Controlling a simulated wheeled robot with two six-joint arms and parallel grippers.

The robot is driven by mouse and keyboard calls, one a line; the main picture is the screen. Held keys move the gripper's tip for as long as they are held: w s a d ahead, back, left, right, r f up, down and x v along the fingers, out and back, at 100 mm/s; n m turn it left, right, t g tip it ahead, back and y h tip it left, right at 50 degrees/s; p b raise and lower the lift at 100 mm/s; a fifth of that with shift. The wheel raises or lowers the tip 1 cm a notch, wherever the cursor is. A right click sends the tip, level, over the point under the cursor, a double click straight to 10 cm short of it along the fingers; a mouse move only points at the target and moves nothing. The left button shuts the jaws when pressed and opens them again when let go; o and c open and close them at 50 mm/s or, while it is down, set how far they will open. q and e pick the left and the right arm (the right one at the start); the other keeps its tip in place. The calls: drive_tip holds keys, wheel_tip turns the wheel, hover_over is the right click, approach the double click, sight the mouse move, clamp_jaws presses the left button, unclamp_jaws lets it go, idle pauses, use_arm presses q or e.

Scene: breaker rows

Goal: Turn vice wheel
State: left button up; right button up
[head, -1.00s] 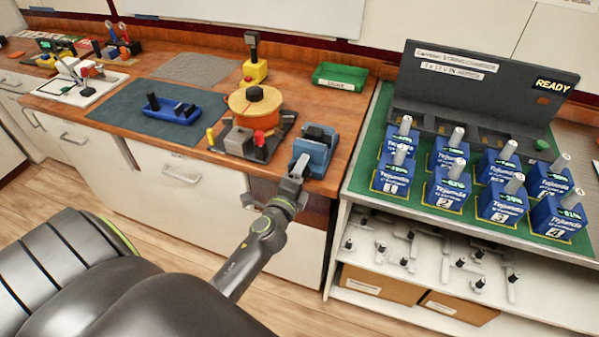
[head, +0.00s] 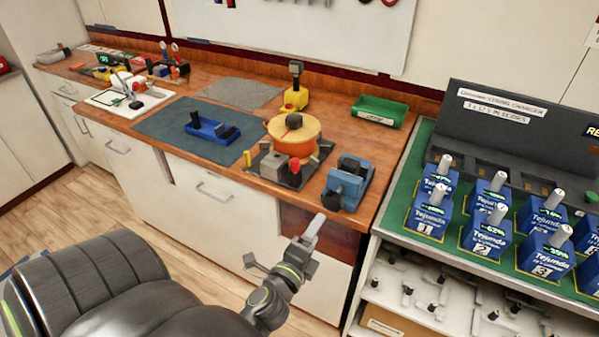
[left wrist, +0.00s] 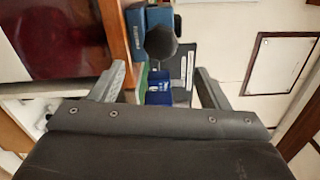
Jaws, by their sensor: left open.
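The blue vice (head: 352,180) stands at the front right corner of the wooden bench. Its dark round wheel (head: 332,201) faces the bench front. My left gripper (head: 290,248) is open and empty, in front of the bench edge, below and left of the wheel, apart from it. In the left wrist view the dark round wheel (left wrist: 161,42) shows beyond and between the two open fingers (left wrist: 165,88), with part of the blue vice (left wrist: 134,30) behind it. My right gripper is not in view.
A round orange device (head: 293,132) on a dark base stands left of the vice. A green tray (head: 380,111) lies behind. A charger shelf with blue batteries (head: 430,213) stands to the right. White drawers (head: 213,195) are below the bench.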

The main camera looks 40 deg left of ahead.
use_arm(q)
drive_tip(key=b+v, duration=0.1)
drive_tip(key=v, duration=0.5)
drive_tip(key=shift+s, duration=0.25)
drive_tip(key=shift+d, duration=0.1)
drive_tip(key=shift+c, duration=0.3)
